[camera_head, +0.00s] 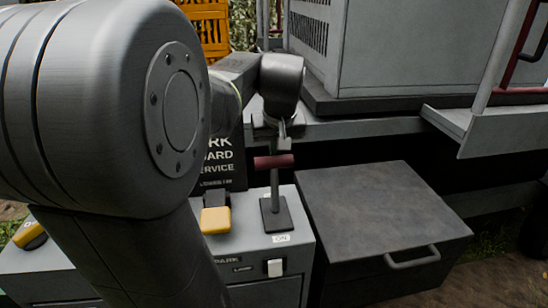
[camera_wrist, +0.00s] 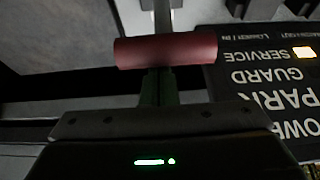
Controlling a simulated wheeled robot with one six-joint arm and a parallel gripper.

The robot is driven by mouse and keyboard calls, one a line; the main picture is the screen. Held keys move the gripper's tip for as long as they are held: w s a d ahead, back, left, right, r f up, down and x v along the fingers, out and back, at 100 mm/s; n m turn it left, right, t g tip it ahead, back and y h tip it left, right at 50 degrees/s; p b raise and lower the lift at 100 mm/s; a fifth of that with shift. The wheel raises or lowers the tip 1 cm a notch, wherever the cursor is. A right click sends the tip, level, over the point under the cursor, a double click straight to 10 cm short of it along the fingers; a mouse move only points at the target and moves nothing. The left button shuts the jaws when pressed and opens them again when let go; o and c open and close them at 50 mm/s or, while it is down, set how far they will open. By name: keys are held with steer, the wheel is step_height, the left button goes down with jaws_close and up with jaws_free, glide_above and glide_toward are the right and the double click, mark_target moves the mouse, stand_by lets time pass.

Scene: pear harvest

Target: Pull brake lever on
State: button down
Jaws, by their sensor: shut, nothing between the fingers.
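The brake lever (camera_head: 274,186) is a grey post with a dark red crossbar handle (camera_head: 273,162). It stands nearly upright on a dark base plate with an "ON" label (camera_head: 281,239) in front. My gripper (camera_head: 283,132) is just above and behind the handle, shut and empty. In the wrist view, the red handle (camera_wrist: 165,49) lies across the picture, right at the ends of my shut fingers (camera_wrist: 158,88). I cannot tell whether they touch it. My arm hides the left part of the head view.
A dark sign (camera_head: 222,165) stands behind the console (camera_head: 300,225). A yellow-topped control (camera_head: 215,219) is left of the lever. A dark box (camera_head: 385,205) with a handle is to the right. A grey cabinet (camera_head: 395,45) and platform stand behind.

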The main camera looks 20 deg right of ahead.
steer(key=s+a+f+t+h+b, duration=0.1)
steer(key=s+a+t+b, duration=0.1)
steer(key=s+t+b, duration=0.4)
steer(key=s+b, duration=0.4)
steer(key=b, duration=0.3)
steer(key=shift+s+a+h, duration=0.3)
steer(key=shift+s, duration=0.05)
steer(key=shift+f, duration=0.3)
steer(key=shift+r, duration=0.1)
steer(key=w+r+p, duration=0.2)
steer(key=w+r, duration=0.1)
steer(key=r, duration=0.1)
steer(key=s+f+v, duration=0.1)
steer(key=v, duration=0.8)
steer(key=shift+d, duration=0.3)
steer(key=shift+f, duration=0.15)
